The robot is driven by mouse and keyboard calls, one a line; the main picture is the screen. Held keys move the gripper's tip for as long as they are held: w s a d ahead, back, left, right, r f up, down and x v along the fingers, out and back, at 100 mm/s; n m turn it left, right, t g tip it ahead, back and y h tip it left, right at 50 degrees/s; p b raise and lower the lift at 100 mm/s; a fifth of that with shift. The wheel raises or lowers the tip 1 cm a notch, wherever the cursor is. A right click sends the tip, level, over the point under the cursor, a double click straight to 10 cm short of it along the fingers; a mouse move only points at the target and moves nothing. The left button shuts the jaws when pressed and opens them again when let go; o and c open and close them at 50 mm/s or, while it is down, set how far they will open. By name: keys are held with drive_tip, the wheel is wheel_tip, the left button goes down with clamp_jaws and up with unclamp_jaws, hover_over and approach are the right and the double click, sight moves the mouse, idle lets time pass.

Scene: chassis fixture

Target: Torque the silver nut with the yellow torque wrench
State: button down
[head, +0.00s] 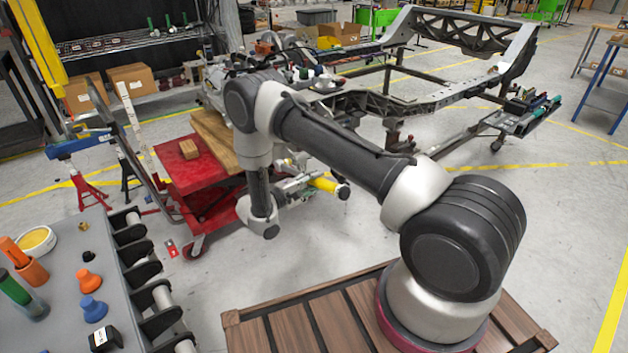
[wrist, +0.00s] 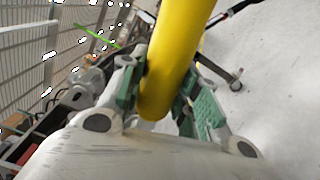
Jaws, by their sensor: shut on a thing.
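My gripper (wrist: 160,100) is shut on the yellow torque wrench (wrist: 178,55). In the wrist view the thick yellow handle lies between the green finger pads and runs up out of the top edge. In the head view the yellow handle (head: 324,184) sticks out beside my gripper (head: 298,185), in front of the chassis frame and right of the red cart. My arm hides part of that area. I cannot make out the silver nut in either view.
The dark chassis frame (head: 440,97) stands behind my arm. A grey table (head: 60,250) at lower left holds an orange knob (head: 89,280) and a blue knob (head: 94,309).

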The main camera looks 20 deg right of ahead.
idle(0.4)
drive_tip(key=shift+s+d+f+m, duration=0.1)
drive_tip(key=shift+f+m, duration=0.4)
drive_tip(key=shift+f, duration=0.2)
drive_tip(key=shift+f, duration=0.15)
drive_tip(key=shift+f+m, duration=0.3)
drive_tip(key=shift+f, duration=0.2)
drive_tip(key=shift+v, duration=3.5)
